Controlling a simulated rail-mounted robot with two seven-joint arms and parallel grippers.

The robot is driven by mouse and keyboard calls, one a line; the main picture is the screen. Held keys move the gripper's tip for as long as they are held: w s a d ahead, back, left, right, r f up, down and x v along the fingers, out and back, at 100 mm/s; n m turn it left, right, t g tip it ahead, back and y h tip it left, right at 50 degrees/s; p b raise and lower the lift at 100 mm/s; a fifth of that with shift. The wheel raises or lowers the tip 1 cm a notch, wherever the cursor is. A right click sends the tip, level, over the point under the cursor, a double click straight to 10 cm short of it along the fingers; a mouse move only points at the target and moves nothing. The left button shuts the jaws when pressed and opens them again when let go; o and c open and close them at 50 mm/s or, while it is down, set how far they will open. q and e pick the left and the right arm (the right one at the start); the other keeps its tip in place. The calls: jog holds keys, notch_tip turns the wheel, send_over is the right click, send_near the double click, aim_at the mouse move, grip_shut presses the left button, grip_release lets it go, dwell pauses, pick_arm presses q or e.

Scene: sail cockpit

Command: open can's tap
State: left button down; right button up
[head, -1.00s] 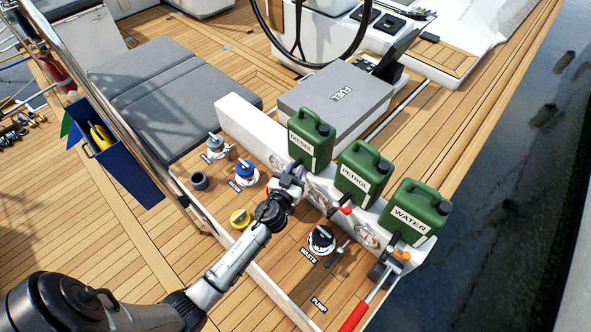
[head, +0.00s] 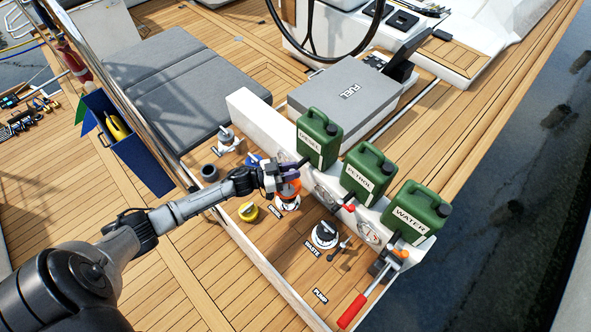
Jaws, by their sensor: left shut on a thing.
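The green diesel can (head: 318,139) stands on the white ledge at the left end of a row of three. An orange funnel-like thing (head: 288,196) stands on the deck just below the gripper. The green petrol can (head: 366,173) has a red tap handle (head: 348,208). The green water can (head: 415,213) has an orange-topped fitting below it. My right gripper is not in view.
The white ledge (head: 248,112) carries the cans. A red-handled lever (head: 352,311) is at the lower right. A grey fuel box (head: 345,95) is behind.

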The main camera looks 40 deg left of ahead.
pick_arm(q)
jog(key=shift+a+f+m+g+h+b, duration=0.2)
jog(key=shift+a+m+g+h+b, duration=0.15)
jog(key=shift+m+g+h, duration=0.25)
jog(key=shift+s+a+r+m+g+h+b, duration=0.1)
jog(key=shift+a+m+g+h+b, duration=0.2)
jog(key=shift+m+g+h+b, duration=0.95)
jog(key=shift+s+a+f+m+g+h+b, duration=0.1)
jog(key=shift+a+m+g+h+b, duration=0.2)
jog(key=shift+m+g+h+b, duration=0.9)
jog(key=shift+s+a+r+m+g+h+b, duration=0.1)
jog(key=shift+a+m+g+h+b, duration=0.2)
jog(key=shift+m+g+h+b, duration=0.9)
jog(key=shift+n+g+y+b, duration=0.35)
jog(key=shift+g+y+b, duration=0.1)
jog(key=shift+y, duration=0.1)
jog(key=c, duration=1)
grip_release()
